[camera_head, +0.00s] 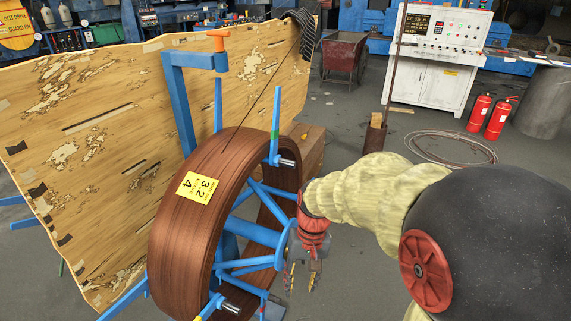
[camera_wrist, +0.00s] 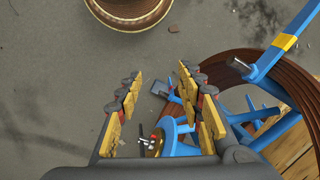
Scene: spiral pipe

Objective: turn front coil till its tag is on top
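The front coil (camera_head: 172,235) is a large brown ring standing upright on a blue spoked frame (camera_head: 245,265). Its yellow tag (camera_head: 195,188) sits on the outer rim, on the side facing my head camera, below the top of the ring. My gripper (camera_head: 303,278) is to the right of the coil, pointing down, apart from its rim. In the wrist view my gripper (camera_wrist: 160,82) is open with nothing between its yellow-padded fingers. The coil (camera_wrist: 292,80) and blue spokes show at the right there; the tag is not visible in that view.
A blue post with an orange handle (camera_head: 218,40) rises behind the coil, before a worn wooden panel (camera_head: 90,130). Another brown ring (camera_wrist: 130,18) lies at the top of the wrist view. Two fire extinguishers (camera_head: 489,117) and a white control cabinet (camera_head: 437,60) stand far right.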

